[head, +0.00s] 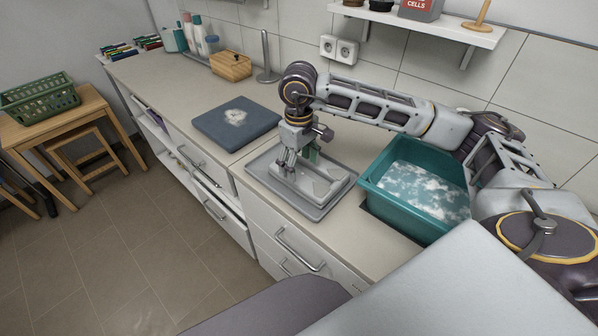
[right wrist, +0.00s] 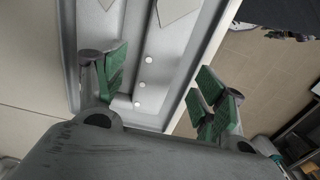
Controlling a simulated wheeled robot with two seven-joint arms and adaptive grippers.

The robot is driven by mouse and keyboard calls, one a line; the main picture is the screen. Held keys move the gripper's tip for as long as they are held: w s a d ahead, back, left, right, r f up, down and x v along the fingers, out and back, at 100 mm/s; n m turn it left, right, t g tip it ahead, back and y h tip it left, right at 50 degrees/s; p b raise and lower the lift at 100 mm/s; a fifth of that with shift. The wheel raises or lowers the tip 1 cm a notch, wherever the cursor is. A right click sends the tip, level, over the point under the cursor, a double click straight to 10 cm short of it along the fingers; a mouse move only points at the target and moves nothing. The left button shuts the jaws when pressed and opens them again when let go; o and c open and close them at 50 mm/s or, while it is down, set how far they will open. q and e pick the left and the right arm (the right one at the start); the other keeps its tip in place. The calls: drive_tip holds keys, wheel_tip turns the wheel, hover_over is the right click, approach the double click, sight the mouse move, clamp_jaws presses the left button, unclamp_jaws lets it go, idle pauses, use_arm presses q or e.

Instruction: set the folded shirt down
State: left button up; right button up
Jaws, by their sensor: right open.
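The folded shirt (head: 322,184) looks light grey and lies flat in a grey tray (head: 279,194) on the counter. My right gripper (head: 289,169) is low over the shirt, its fingers apart. In the right wrist view the shirt (right wrist: 160,72) shows white buttons and pale collar points between the green-padded fingers of the right gripper (right wrist: 163,86). One finger is over the left side of the shirt, the other near the tray's right edge. I cannot tell whether either finger touches the cloth. My left gripper is not in view.
A teal tub (head: 378,207) with foamy water stands right of the tray. A dark blue-grey square (head: 218,133) with a pale patch lies to its left. A wooden box (head: 231,66) and bottles stand farther back. A green basket (head: 40,100) sits on a wooden table.

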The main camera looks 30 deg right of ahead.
wheel_tip(320, 180, up, 7)
idle(0.4)
